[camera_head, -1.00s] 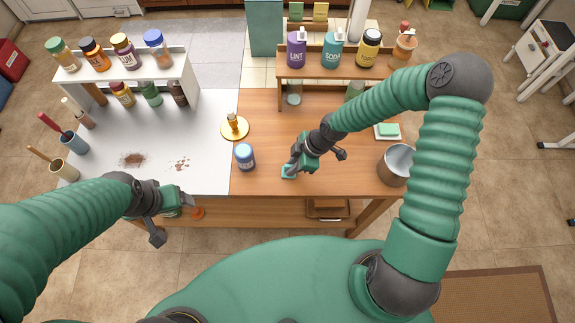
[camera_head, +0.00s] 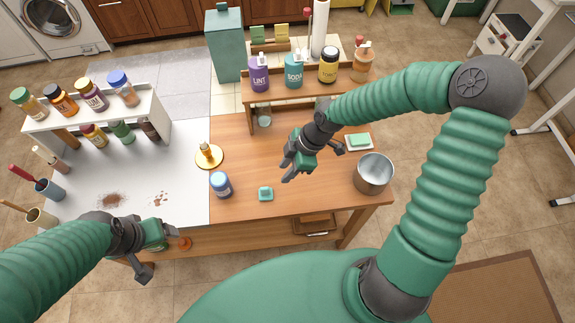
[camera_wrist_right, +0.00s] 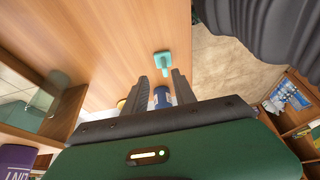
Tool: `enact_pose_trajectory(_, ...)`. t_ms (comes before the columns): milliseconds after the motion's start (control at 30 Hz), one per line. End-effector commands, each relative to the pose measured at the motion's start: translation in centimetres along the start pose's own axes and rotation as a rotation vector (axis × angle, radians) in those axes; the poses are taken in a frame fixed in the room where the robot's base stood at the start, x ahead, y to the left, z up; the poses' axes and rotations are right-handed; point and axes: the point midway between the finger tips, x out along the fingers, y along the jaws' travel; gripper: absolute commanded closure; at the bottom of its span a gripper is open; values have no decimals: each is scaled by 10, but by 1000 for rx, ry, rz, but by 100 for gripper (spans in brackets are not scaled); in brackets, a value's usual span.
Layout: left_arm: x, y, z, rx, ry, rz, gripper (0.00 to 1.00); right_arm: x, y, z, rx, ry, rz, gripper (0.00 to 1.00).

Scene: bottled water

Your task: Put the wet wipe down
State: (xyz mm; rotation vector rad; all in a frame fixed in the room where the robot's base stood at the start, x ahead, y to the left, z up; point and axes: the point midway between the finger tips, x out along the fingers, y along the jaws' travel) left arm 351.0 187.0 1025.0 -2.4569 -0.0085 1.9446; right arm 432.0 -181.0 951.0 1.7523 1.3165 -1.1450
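A small teal piece (camera_head: 265,194), which I take for the wet wipe, lies on the brown wooden part of the table near its front edge. It also shows in the right wrist view (camera_wrist_right: 163,60), beyond the fingertips. My right gripper (camera_head: 288,170) is above the table, up and to the right of the piece and apart from it. Its two fingers (camera_wrist_right: 161,90) are spread with nothing between them. My left gripper (camera_head: 166,238) is low at the table's front left edge. Its fingers are too small and partly hidden to read.
A blue-capped jar (camera_head: 221,185) and a gold stand (camera_head: 208,156) are left of the piece. A metal pot (camera_head: 374,172) and a green sponge on a dish (camera_head: 359,142) are at right. A shelf with bottles (camera_head: 293,72) stands behind. Brown spills (camera_head: 112,200) mark the white surface.

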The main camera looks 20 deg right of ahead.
Motion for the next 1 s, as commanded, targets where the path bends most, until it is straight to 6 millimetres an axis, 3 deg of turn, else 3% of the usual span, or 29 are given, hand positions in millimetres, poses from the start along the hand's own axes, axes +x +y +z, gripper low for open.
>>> enact_pose_trajectory(100, -2, 0, 0, 0, 0, 0, 23, -8, -4, -1, 12, -16, -5, 68)
enact_pose_trajectory(233, -2, 0, 0, -1, 0, 0, 23, -7, -28, 9, 177, -141, -11, 68)
enact_pose_trajectory(400, -2, 0, 0, -1, 0, 0, 23, -40, -57, 27, 662, -302, 175, 68)
enact_pose_trajectory(600, -2, 0, 0, -1, 0, 0, 23, -80, -70, 18, 1143, -183, 381, 68)
enact_pose_trajectory(700, -2, 0, 0, -1, 0, 0, 23, -85, -71, 16, 1226, -147, 400, 68)
enact_pose_trajectory(1000, -2, 0, 0, 0, 0, 0, 23, -85, -71, 15, 1229, -149, 402, 68)
